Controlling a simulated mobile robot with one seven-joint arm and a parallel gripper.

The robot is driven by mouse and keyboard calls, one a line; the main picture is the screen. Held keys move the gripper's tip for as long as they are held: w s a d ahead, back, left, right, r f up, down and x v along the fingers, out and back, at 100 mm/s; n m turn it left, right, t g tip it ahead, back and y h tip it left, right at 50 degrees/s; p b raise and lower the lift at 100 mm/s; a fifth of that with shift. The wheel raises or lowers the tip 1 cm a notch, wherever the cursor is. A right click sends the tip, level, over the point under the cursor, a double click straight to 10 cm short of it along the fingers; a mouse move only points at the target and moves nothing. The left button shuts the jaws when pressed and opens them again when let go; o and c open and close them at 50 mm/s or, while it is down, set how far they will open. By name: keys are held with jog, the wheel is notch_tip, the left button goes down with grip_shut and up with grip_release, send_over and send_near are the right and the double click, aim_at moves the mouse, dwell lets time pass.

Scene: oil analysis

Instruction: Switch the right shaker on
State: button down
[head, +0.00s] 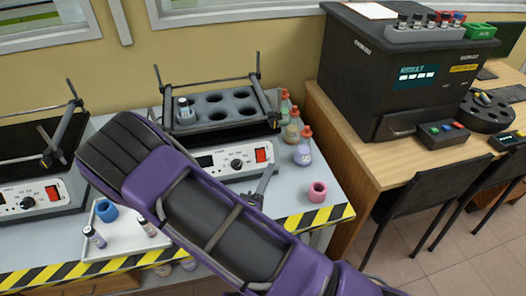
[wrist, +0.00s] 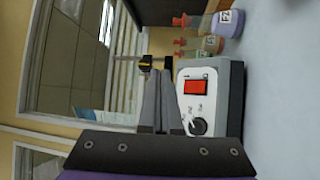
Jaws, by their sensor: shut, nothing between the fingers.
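The right shaker (head: 243,108) stands on the grey bench in the head view, with one vial (head: 185,111) in its rack. Its front has a dark display (head: 205,161), a knob (head: 237,164) and a red rocker switch (head: 261,155). The switch also shows in the wrist view (wrist: 197,87), with the knob (wrist: 197,126) below it. My gripper (head: 268,172) is shut and empty in front of the panel, just below the switch in the head view. In the wrist view its fingers (wrist: 156,82) lie left of the switch. I cannot tell whether they touch it.
Several red-capped bottles (head: 304,148) and a pink ring (head: 317,192) are right of the shaker. A left shaker (head: 35,195) and a white tray (head: 110,243) are to the left. A black analysis machine (head: 385,85) stands on a wooden desk. My arm hides part of the bench.

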aim_at(260, 159)
jog(key=shift+w+a+f+b, duration=0.3)
jog(key=shift+w+f+b, duration=0.2)
jog(key=shift+w, duration=0.85)
jog(key=shift+w+a+f+b, duration=0.25)
jog(key=shift+w+f+b, duration=0.25)
jog(key=shift+w, duration=0.9)
jog(key=shift+w+a+f+b, duration=0.35)
jog(key=shift+w+f, duration=0.2)
jog(key=shift+w, duration=0.8)
jog(key=shift+w, duration=0.1)
jog(key=shift+w+f+b, duration=0.15)
jog(key=shift+w+b, duration=0.15)
jog(key=shift+b, duration=0.05)
